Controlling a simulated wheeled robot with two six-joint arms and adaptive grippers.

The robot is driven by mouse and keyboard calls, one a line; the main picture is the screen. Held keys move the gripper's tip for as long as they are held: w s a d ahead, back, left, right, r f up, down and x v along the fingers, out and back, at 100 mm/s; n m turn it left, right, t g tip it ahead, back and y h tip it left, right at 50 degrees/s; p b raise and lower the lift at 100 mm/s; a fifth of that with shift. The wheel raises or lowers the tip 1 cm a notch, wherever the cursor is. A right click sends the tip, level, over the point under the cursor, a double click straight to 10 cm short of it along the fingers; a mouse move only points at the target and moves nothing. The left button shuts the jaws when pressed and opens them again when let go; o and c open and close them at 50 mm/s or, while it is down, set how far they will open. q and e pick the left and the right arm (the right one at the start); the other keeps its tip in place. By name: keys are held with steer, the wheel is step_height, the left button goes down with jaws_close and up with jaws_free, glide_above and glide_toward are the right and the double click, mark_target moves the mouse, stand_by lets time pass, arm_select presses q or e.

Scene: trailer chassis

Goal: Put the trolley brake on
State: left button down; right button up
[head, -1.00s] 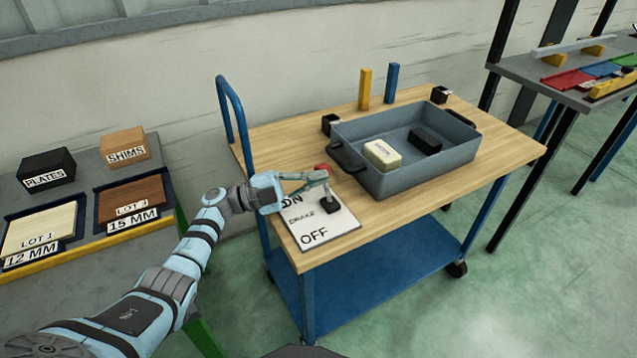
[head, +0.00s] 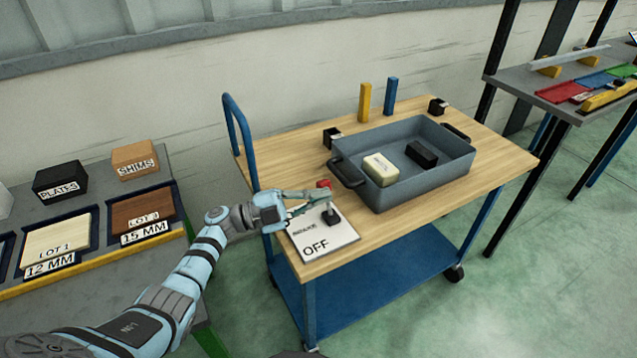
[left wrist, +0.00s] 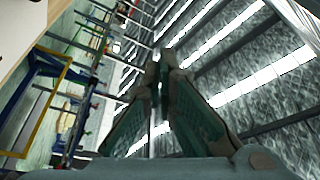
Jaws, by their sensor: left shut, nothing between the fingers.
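The brake plate (head: 318,246) is a white panel on the trolley's near left corner, with OFF readable at its near end. The word at its far end is covered by my left gripper. The brake lever stands on it, with a black base (head: 331,217) and a red knob (head: 323,184). My left gripper (head: 326,197) is shut and empty, its fingertips at the lever just below the knob; I cannot tell if they touch it. In the left wrist view its fingers (left wrist: 162,62) come together and the lever is not visible. My right gripper is not in view.
The wooden trolley top (head: 450,198) carries a grey bin (head: 400,195) holding a cream block and a black block. A blue handle (head: 232,125) rises at its left end. A grey bench (head: 85,215) with trays stands left; another table (head: 550,92) stands right.

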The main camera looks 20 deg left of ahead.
arm_select(q)
steer(key=v, duration=0.5)
steer(key=f+b+v, duration=0.1)
steer(key=v, duration=0.1)
steer(key=shift+a+f, duration=0.1)
steer(key=shift+a, duration=0.25)
steer(key=shift+s+a, duration=0.35)
